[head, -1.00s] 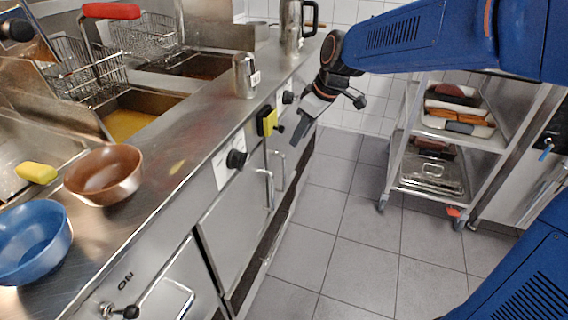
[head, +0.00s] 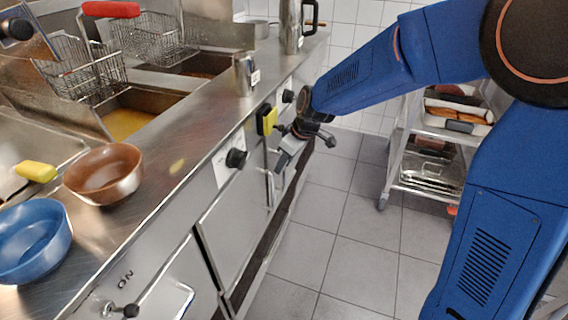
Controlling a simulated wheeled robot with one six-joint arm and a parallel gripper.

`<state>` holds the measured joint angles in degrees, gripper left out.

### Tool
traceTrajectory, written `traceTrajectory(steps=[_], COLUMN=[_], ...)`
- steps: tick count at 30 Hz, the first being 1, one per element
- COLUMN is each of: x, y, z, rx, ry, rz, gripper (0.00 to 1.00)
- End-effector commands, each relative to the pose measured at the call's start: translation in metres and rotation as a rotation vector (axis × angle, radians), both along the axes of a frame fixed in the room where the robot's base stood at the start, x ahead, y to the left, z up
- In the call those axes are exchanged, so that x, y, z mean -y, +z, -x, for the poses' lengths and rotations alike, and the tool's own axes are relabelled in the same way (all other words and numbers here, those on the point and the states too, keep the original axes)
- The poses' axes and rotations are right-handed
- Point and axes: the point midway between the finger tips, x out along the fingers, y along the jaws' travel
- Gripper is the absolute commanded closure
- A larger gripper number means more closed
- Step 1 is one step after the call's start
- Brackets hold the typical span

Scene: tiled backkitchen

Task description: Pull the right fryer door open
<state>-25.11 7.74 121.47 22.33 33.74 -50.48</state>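The fryer has steel doors in its front below the counter. The nearer, left fryer door (head: 232,235) looks shut, with an upright bar handle (head: 269,187) near its right edge. The right fryer door is farther along and mostly hidden behind my gripper (head: 281,164). My gripper points down and left in front of the right door, at about the height of its handle. The handle is covered, so I cannot tell whether the fingers touch it or are around it. The finger opening is not clear.
Black knobs (head: 236,158) and a yellow-and-black switch (head: 268,120) sit on the panel above the doors. Bowls and metal containers stand on the counter (head: 190,150). A wheeled rack (head: 398,150) stands at the right; the tiled floor (head: 330,215) between is clear.

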Motion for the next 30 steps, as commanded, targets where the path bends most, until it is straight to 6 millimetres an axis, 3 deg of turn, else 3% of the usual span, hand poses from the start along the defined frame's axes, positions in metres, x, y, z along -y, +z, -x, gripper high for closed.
traceTrajectory(steps=[9, 13, 23, 30], x=[-0.001, -0.001, 0.003, 0.03], y=[-0.002, -0.002, -0.002, -0.002], z=[0.0, 0.0, 0.0, 0.003], rx=[0.0, 0.0, 0.0, 0.001], ry=[0.0, 0.0, 0.0, -0.004], rz=[0.0, 0.0, 0.0, 0.0], gripper=[0.7, 0.99, 1.0, 1.0])
